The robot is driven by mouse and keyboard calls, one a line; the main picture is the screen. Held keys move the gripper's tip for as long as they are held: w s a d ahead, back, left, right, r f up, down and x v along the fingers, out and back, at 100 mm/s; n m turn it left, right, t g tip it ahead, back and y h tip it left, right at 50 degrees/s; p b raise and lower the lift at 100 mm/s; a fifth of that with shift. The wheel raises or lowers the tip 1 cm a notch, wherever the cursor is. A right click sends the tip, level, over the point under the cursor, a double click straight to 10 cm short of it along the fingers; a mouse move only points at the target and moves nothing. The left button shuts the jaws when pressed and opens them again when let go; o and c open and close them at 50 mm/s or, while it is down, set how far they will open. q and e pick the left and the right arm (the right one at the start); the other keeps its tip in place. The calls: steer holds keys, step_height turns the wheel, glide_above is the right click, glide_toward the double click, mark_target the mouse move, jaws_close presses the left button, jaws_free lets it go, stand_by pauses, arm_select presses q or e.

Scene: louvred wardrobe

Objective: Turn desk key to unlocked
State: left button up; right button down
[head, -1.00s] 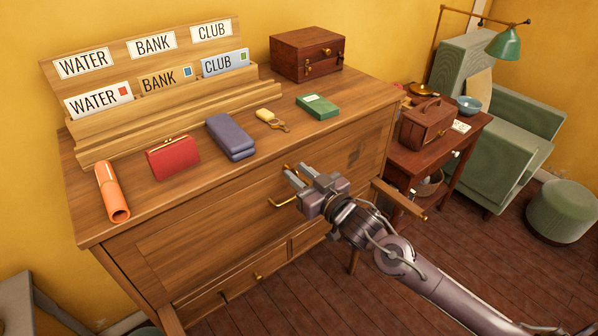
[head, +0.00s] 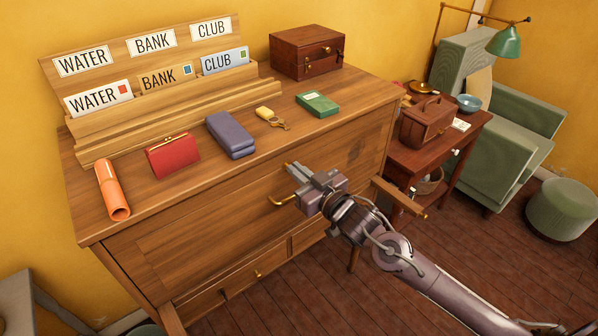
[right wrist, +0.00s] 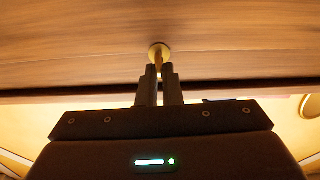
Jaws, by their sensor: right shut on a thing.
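The desk (head: 190,235) is wooden, with a brass key (right wrist: 158,53) in a round brass plate on its front face, seen in the right wrist view. My right gripper (head: 291,170) is at the desk front, just above the brass drawer handle (head: 281,201). Its two fingers (right wrist: 159,78) are shut on the key's outer end. The key is mostly hidden by the fingers; a bit of brass shows at the fingertips in the head view. I cannot tell the lock's state. My left gripper is not in view.
On the desk top are an orange tube (head: 112,190), a red purse (head: 172,157), a purple case (head: 231,136), a small key with a yellow tag (head: 264,113), a green box (head: 317,104) and a wooden box (head: 307,53). A side table (head: 450,150) stands right.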

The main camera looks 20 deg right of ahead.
steer(key=n, duration=0.4)
steer(key=shift+a+f+n, duration=0.1)
steer(key=shift+a+n, duration=0.1)
steer(key=shift+n, duration=0.1)
steer(key=n, duration=0.2)
steer(key=n+b, duration=0.1)
steer(key=n, duration=0.1)
steer(key=shift+s+a+f+b, duration=0.1)
steer(key=shift+a+f+b, duration=0.1)
steer(key=shift+b, duration=0.1)
steer(key=n+b, duration=0.1)
steer(key=n, duration=0.3)
steer(key=shift+f, duration=0.15)
steer(key=n+b, duration=0.2)
steer(key=n, duration=0.2)
steer(key=shift+a+f+n+b, duration=0.1)
steer(key=shift+f+n+b, duration=0.05)
steer(key=shift+n+b, duration=0.25)
steer(key=shift+s, duration=0.1)
steer(key=c, duration=1.6)
jaws_free()
